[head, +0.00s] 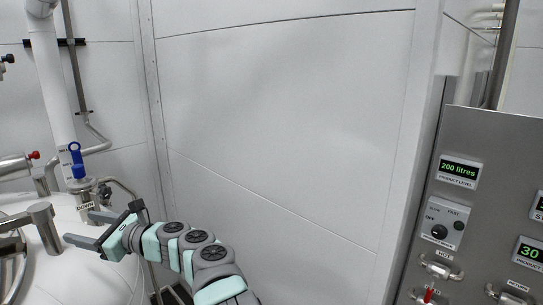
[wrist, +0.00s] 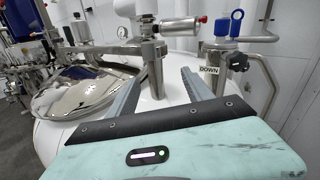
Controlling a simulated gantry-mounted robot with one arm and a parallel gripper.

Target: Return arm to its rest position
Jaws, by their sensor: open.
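My arm reaches in from the bottom of the head view toward the left, bent at several joints. My gripper (head: 76,228) is open and empty, with its two grey fingers apart. It is just above and in front of the white tank (head: 110,268). In the wrist view my gripper (wrist: 192,78) points at the tank top, with nothing between the fingers.
A steel pipe post (head: 46,228) rises from the tank close to my fingers. A control panel (head: 480,190) with green displays, a dial and switches stands at the right. The white wall (head: 280,110) behind is bare. A shiny round lid (wrist: 80,85) lies left in the wrist view.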

